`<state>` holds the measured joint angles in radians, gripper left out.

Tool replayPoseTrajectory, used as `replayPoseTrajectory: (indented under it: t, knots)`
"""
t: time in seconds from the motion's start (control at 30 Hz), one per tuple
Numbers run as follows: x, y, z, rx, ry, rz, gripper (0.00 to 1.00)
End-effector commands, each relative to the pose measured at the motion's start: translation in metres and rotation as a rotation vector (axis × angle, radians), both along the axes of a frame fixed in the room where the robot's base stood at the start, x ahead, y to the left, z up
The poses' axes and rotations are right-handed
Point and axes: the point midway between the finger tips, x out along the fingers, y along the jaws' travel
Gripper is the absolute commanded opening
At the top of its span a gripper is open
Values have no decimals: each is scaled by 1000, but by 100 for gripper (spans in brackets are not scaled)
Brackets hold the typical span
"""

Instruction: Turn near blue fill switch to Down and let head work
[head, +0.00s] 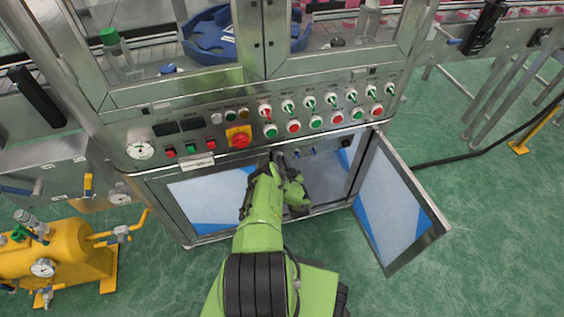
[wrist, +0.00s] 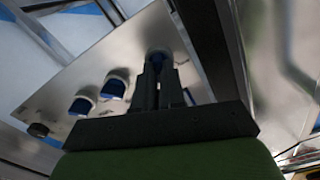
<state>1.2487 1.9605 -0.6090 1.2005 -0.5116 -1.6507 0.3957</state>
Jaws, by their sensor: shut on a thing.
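In the wrist view a small plate carries a row of blue switches with pale collars. My gripper (wrist: 160,72) is shut on the blue switch (wrist: 158,54) at the right end of that row. The fingers hide most of its handle, so its setting cannot be read. In the head view my gripper (head: 279,158) reaches into the open cabinet just below the control panel, and the gripped switch is hidden there. The two other blue switches (head: 297,154) (head: 312,150) show to its right; they also appear in the wrist view (wrist: 115,85) (wrist: 82,103).
The control panel (head: 215,135) with buttons, green selectors and a red emergency stop is just above my arm. The cabinet's right door (head: 395,200) hangs open; the left door (head: 210,200) is beside my forearm. A yellow tank (head: 65,262) stands at lower left.

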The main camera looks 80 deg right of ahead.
Motion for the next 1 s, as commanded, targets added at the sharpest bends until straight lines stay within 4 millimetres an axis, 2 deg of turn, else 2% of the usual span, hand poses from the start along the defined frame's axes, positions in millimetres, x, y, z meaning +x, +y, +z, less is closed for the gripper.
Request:
replayPoseTrajectory:
  t: [0.5,1.0]
  knots:
    - [-2,-1,-1,187,-316,0,0]
    - [-3,-1,-1,232,-391,-1,0]
